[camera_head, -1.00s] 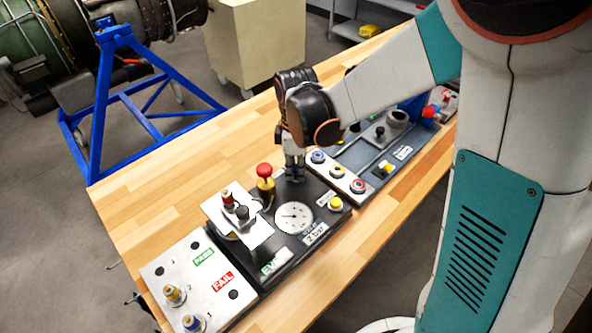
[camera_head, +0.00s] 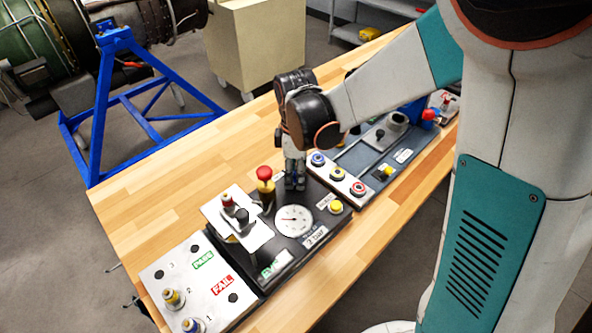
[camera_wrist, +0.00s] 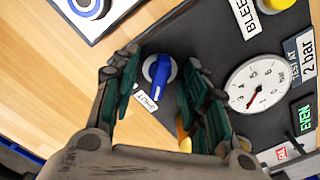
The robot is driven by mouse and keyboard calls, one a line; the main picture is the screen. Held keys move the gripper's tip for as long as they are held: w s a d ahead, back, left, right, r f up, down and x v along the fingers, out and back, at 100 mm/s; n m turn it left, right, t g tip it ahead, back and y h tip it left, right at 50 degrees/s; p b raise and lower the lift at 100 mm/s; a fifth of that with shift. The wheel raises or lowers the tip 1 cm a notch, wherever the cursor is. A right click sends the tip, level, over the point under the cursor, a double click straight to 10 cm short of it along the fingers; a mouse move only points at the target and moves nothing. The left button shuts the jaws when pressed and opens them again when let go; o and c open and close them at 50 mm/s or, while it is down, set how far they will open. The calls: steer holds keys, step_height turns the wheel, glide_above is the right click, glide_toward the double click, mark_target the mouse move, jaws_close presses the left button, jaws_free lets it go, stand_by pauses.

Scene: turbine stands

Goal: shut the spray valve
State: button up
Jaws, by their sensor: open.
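The spray valve appears to be the round knob with a blue handle (camera_wrist: 160,78) on the dark panel in the wrist view. One end of its handle lies close to a small white label (camera_wrist: 146,101) that seems to read SHUT. My gripper (camera_wrist: 163,72) is open, with one finger on each side of the knob. A gap shows on both sides, so I see no grip on it. In the head view my gripper (camera_head: 294,182) points down at the panel's far corner and hides the knob.
A panel with several buttons (camera_head: 337,173) adjoins on the right. Bare wooden table (camera_head: 190,165) lies behind and left.

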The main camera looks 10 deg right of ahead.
steer(key=shift+r, duration=0.1)
steer(key=shift+r+p, duration=1.75)
steer(key=shift+r, duration=0.7)
steer(key=shift+c, duration=0.6)
